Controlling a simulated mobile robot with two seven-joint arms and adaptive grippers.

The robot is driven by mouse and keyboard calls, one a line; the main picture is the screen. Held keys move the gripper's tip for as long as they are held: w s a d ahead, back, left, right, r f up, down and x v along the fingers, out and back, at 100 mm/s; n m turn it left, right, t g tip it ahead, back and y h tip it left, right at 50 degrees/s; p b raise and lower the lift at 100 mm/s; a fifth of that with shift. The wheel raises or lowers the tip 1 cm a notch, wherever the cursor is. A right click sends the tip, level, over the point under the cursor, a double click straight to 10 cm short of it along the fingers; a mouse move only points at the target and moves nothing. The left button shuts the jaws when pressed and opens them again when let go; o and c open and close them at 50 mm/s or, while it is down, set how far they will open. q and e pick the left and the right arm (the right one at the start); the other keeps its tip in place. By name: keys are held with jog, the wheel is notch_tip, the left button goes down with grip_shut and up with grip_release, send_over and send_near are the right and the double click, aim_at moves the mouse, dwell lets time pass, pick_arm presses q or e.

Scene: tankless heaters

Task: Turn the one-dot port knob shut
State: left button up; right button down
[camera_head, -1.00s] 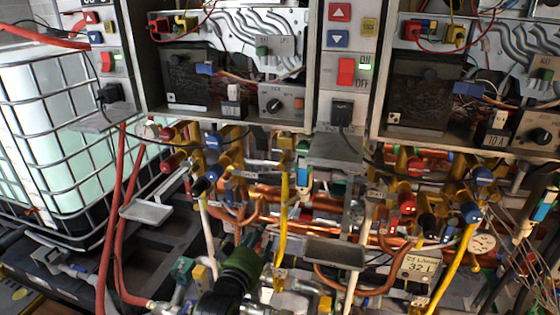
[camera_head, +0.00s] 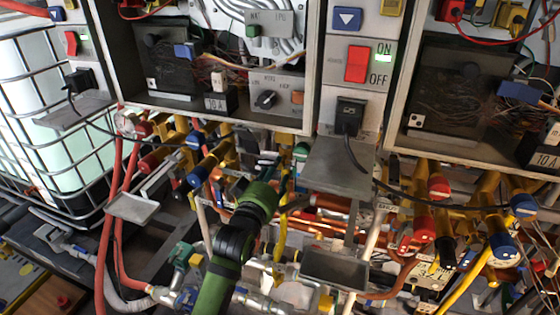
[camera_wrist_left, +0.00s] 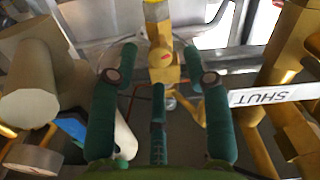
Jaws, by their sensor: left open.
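My left gripper (camera_head: 284,162) reaches up under the left heater box in the head view, its fingers partly lost among the pipes. In the left wrist view the left gripper (camera_wrist_left: 160,62) is open, with one green finger on each side of a yellow fitting (camera_wrist_left: 161,42) that bears a small red mark. I cannot tell whether the fingers touch it. A white label reading SHUT (camera_wrist_left: 273,95) is right of the fingers. No dot marking is clear enough to tell which knob is the one-dot port knob. My right gripper is not in view.
Yellow valves with red and blue ends crowd under the heater boxes, such as a blue-ended one (camera_head: 200,180). A small grey shelf (camera_head: 338,165) juts out right of my gripper. Red hoses (camera_head: 112,225) hang at the left. Room among the pipes is tight.

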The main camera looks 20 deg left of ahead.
aim_at(279, 167)
pick_arm(q)
jog(key=w, duration=0.4)
jog(key=shift+d+f+p, duration=0.1)
jog(key=shift+p, duration=0.2)
jog(key=shift+s, duration=0.1)
grip_shut()
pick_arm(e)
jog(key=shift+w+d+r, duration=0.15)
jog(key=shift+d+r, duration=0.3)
